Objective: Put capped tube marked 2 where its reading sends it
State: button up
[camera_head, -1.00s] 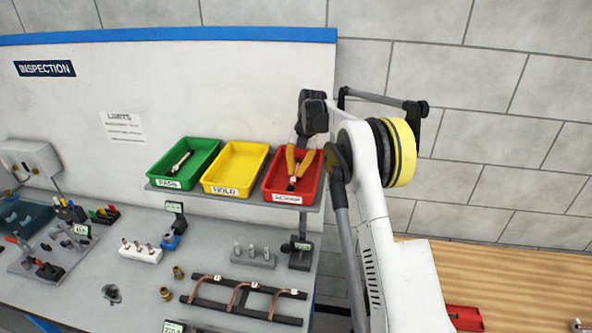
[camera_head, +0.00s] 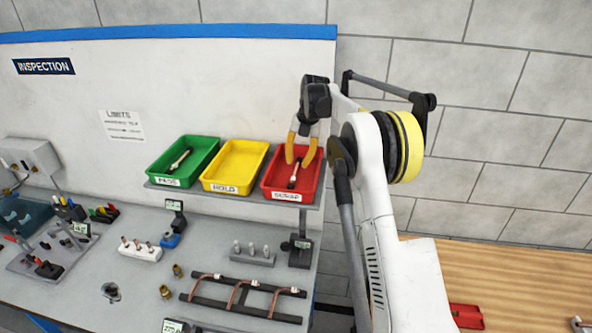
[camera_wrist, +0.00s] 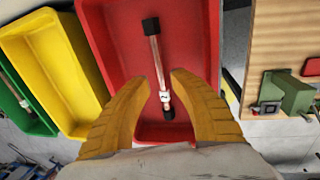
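The capped tube (camera_wrist: 157,65) lies in the red tray (camera_wrist: 199,25). It is a copper tube with black caps at both ends and a small white tag marked 2 near its lower end in the wrist view. In the head view the tube (camera_head: 293,175) lies lengthwise in the red tray (camera_head: 313,187), whose front label seems to read SCRAP. My gripper (camera_head: 302,161) hangs above that tray with its yellow fingers apart. In the wrist view the gripper (camera_wrist: 161,78) is open and empty, with the tube lying below between its fingers.
The yellow HOLD tray (camera_head: 236,165) is empty. The green PASS tray (camera_head: 196,158) holds another tube (camera_head: 181,159). All three sit on a raised shelf against the white panel. Below are a rack of bent copper tubes (camera_head: 240,297) and a grey block with upright pieces (camera_head: 252,258).

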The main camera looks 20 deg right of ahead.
notch_tip(320, 180, up, 8)
jog(key=s+d, duration=0.1)
jog(key=s+a+r+m+t, duration=0.1)
jog(key=s+a+r+m, duration=0.25)
jog(key=s+m, duration=0.2)
jog(key=s+a+r+m+t+h, duration=0.1)
jog(key=s+a+r+m, duration=0.25)
jog(key=s, duration=0.25)
jog(key=s+a+r+m+t, duration=0.1)
jog(key=s+a+r+m, duration=0.25)
jog(key=s+m, duration=0.2)
jog(key=s+a+f+m+t, duration=0.1)
jog(key=s+a+f+m, duration=0.1)
jog(key=s+f+m, duration=0.2)
jog(key=s+a+f+m+t, duration=0.1)
jog(key=s+f+m, duration=0.3)
jog(key=s, duration=0.7)
jog(key=s+a+f+m+t, duration=0.1)
jog(key=s+a+f+m, duration=0.2)
jog(key=s+m, duration=0.3)
jog(key=shift+s+a+f+m+h+b, duration=0.4)
jog(key=shift+s+f, duration=0.35)
jog(key=shift+s, duration=0.3)
notch_tip(320, 180, down, 33)
jog(key=b, duration=3.3)
